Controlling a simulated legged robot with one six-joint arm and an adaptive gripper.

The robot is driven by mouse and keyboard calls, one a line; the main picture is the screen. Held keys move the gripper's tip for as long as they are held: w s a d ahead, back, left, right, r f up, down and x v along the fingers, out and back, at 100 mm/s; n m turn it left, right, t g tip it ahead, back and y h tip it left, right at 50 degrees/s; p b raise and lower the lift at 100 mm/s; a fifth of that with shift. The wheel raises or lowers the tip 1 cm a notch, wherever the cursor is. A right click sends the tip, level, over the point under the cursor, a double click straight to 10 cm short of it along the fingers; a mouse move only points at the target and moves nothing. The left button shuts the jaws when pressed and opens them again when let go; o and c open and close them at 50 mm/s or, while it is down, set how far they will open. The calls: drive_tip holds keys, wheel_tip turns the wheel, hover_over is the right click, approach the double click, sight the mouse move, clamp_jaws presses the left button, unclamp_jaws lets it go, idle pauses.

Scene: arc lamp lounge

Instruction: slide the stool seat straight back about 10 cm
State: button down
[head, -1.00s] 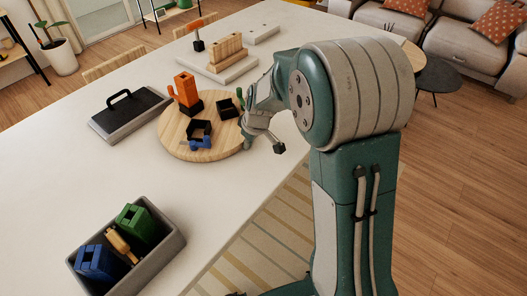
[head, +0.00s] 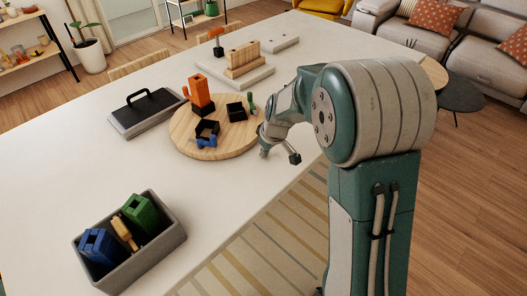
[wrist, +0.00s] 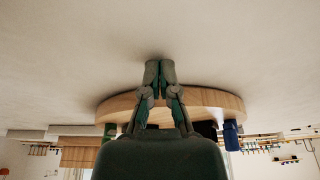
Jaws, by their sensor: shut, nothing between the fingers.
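The stool seat looks to be the round pale wooden disc (head: 181,143), lying flat on the white table. On it stand an upright orange block (head: 201,93), a black bracket with a blue piece (head: 206,141), a small black block (head: 237,110) and a green piece (head: 250,101). My gripper (head: 264,153) is low beside the disc's right edge. In the wrist view, which is upside down, my gripper (wrist: 160,66) is shut and empty, its fingertips in front of the disc's rim (wrist: 215,98). I cannot tell whether they touch it.
A grey bin (head: 160,257) with blue, green and wooden pieces stands at the near left. A black-handled grey block (head: 143,114) is left of the disc. Bare table lies between bin and disc.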

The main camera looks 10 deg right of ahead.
drive_tip(key=shift+d+v, duration=0.2)
drive_tip(key=shift+v, duration=0.85)
drive_tip(key=r, duration=0.3)
drive_tip(key=s+a+r, duration=0.1)
drive_tip(key=shift+a+r, duration=0.1)
drive_tip(key=shift+r, duration=0.2)
drive_tip(key=s+d+r+m+t+h, duration=0.1)
drive_tip(key=s+d+r+m, duration=0.2)
drive_tip(key=s+r, duration=0.9)
drive_tip(key=s+d+m+t+h, duration=0.1)
drive_tip(key=s+m, duration=0.3)
drive_tip(key=s, duration=1)
drive_tip(key=shift+d+f+t, duration=0.3)
drive_tip(key=shift+d+t, duration=0.1)
drive_tip(key=shift+d, duration=0.1)
drive_tip(key=shift+s, duration=0.1)
